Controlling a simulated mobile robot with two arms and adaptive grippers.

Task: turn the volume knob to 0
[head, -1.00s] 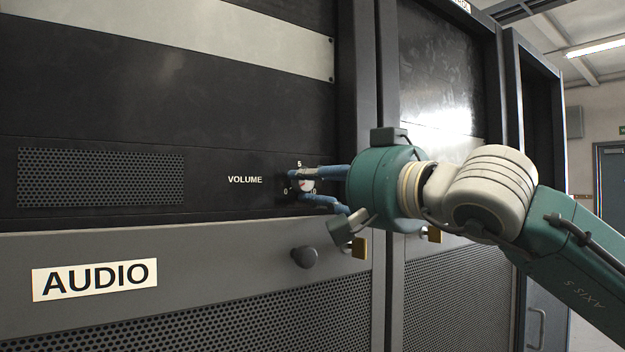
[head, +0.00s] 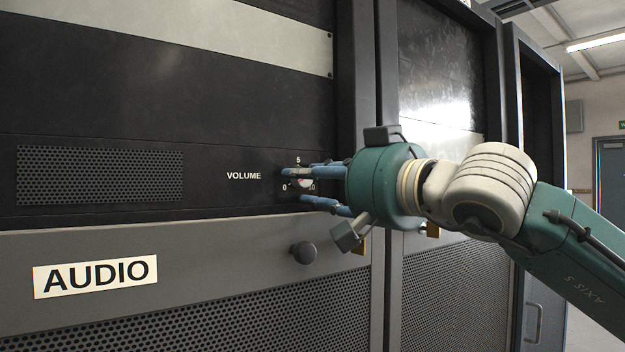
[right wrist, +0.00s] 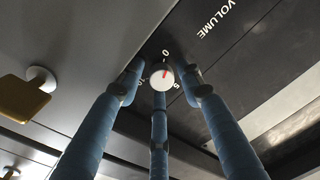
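The volume knob (head: 301,183) has a pale face and sits on a black panel right of the word VOLUME. In the right wrist view the knob (right wrist: 161,78) shows a red pointer mark between 0 and 5, seemingly nearer 0. In the head view a finger partly hides it. My right gripper (head: 293,185) has its blue fingers spread around the knob. In the right wrist view the gripper's (right wrist: 162,80) side fingertips stand apart from the knob; whether the middle finger touches it I cannot tell. My left gripper is not in view.
Below is a grey door with an AUDIO label (head: 95,277), a dark round door knob (head: 304,253) and perforated mesh. A brass-coloured padlock (right wrist: 22,98) hangs near the gripper. A rack frame post (head: 361,80) stands right of the panel.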

